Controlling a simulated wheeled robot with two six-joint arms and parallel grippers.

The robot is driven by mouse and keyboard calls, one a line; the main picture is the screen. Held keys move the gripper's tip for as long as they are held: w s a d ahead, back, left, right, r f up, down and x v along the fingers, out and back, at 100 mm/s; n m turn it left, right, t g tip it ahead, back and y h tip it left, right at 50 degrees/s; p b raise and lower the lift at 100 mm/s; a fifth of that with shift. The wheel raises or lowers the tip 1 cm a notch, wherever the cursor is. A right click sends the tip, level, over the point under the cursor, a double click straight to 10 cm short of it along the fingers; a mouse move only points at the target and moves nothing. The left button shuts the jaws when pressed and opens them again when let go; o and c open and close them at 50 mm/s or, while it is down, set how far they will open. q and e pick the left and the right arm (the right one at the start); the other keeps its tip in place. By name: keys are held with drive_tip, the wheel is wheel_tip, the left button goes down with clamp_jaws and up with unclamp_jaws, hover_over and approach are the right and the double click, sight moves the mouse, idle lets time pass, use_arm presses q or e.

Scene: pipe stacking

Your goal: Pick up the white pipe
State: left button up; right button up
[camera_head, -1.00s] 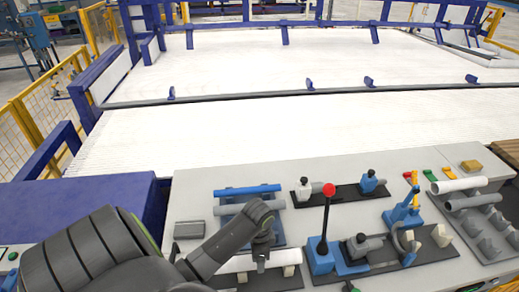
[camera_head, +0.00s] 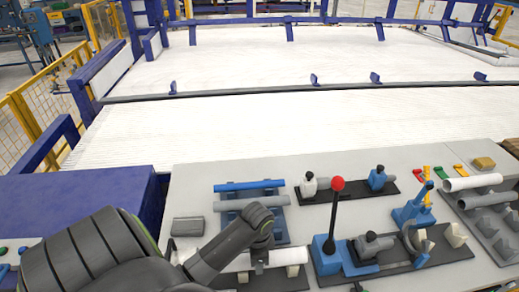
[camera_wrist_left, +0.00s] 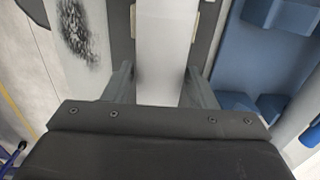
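The white pipe (camera_head: 284,258) lies across low supports on a dark base at the near edge of the table. My left gripper (camera_head: 260,260) is down over it and hides part of its length. In the left wrist view the white pipe (camera_wrist_left: 163,45) runs between the two spread fingers of my left gripper (camera_wrist_left: 160,80). The fingers stand close at its sides; whether they touch it is unclear. The pipe appears to be at the height of its supports. My right gripper is not in view.
A blue pipe (camera_head: 249,186) and a grey-blue pipe (camera_head: 240,202) lie on a blue rack just behind. A red-knobbed lever (camera_head: 337,184) rises to the right. Another white pipe (camera_head: 470,183) lies on the right rack. A grey block (camera_head: 187,226) sits left.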

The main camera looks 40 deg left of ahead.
use_arm(q)
drive_tip(key=c, duration=0.7)
drive_tip(key=shift+o, duration=0.2)
drive_tip(key=shift+r, duration=0.15)
